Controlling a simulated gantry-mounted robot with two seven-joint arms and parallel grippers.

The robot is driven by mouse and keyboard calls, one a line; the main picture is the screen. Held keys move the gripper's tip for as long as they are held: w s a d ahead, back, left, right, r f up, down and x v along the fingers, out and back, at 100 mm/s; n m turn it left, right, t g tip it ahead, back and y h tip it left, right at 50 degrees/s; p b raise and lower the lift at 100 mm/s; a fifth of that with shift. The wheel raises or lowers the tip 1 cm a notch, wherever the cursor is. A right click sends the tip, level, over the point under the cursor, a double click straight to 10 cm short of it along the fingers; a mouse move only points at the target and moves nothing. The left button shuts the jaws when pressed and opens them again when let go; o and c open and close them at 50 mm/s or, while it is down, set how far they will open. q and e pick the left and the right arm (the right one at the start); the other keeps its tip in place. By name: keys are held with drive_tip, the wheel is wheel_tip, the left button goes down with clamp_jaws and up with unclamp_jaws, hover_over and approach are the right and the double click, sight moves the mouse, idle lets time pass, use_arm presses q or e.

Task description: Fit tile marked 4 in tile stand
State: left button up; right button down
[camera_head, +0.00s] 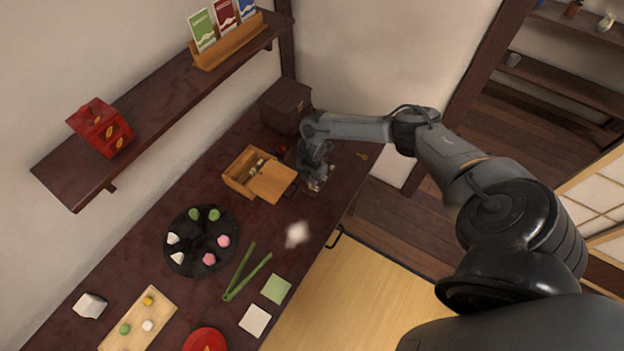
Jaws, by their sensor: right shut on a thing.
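My right gripper (317,182) reaches down to the dark table (205,297) at the far end, just right of a wooden box. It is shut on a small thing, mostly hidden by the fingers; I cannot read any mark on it. The wooden box (236,181) has its lid (274,182) partly off to the right, and small pale pieces (258,164) show inside. I cannot make out a tile marked 4 or clearly tell a tile stand at this size. My left gripper is not in view.
A dark chest (286,105) stands behind the gripper. A wall shelf (150,118) overhangs the left.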

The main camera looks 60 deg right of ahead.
drive_tip(key=shift+f, duration=0.4)
drive_tip(key=c, duration=1.1)
unclamp_jaws()
drive_tip(key=shift+r, duration=0.6)
wheel_tip(320, 180, up, 10)
drive_tip(key=shift+f+p, duration=0.15)
drive_tip(key=shift+p, duration=0.45)
